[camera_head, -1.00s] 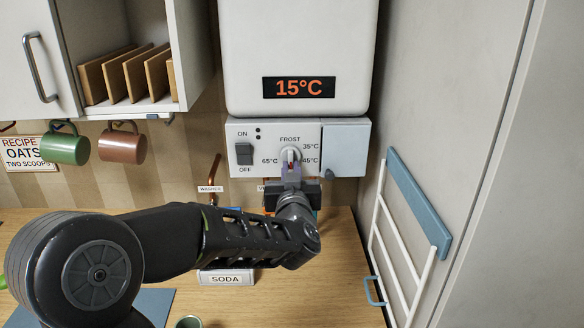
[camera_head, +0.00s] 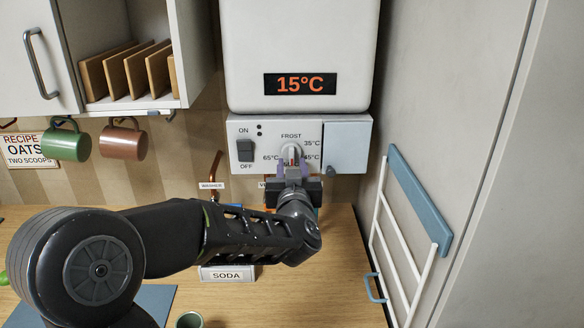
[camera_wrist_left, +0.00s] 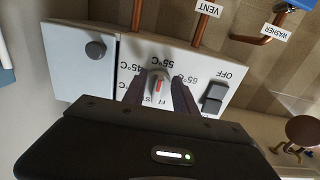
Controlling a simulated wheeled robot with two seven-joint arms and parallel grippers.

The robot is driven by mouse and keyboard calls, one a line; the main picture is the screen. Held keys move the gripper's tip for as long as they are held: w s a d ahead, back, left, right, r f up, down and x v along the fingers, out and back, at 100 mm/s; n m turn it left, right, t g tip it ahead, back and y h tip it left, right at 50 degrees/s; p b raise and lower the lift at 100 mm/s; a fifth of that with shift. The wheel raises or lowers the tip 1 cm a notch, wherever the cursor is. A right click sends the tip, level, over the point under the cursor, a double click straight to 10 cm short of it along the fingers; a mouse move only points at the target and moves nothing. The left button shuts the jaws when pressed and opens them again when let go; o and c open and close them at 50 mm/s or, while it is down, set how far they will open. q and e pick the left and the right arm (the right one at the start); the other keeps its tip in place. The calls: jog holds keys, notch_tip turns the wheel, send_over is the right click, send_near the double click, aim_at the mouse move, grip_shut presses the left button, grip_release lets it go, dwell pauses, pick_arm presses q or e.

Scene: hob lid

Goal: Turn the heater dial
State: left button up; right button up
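The heater dial (camera_head: 290,151) is a small grey knob on the control panel (camera_head: 347,145) under the white heater. Labels FROST, 35°C, 45°C and 65°C show around it. In the left wrist view, the dial (camera_wrist_left: 159,81) carries a red mark that appears to lie along the FROST side, with 55°C opposite. The heater's display (camera_head: 300,83) reads 15°C. My left gripper (camera_head: 290,166) is at the dial from below. In the left wrist view its fingers (camera_wrist_left: 159,94) stand apart on both sides of the dial; contact is unclear. My right gripper is not in view.
An ON/OFF switch (camera_head: 245,150) sits left of the dial. Copper pipes (camera_wrist_left: 201,27) run below the panel. A white rack with a blue top bar (camera_head: 418,200) stands at the right. Green (camera_head: 67,141) and brown (camera_head: 123,141) mugs hang at the left. A SODA box (camera_head: 227,274) is on the counter.

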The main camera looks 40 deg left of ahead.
pick_arm(q)
jog(key=b+v, duration=0.1)
jog(key=v, duration=0.6)
jog(key=shift+s+d, duration=0.3)
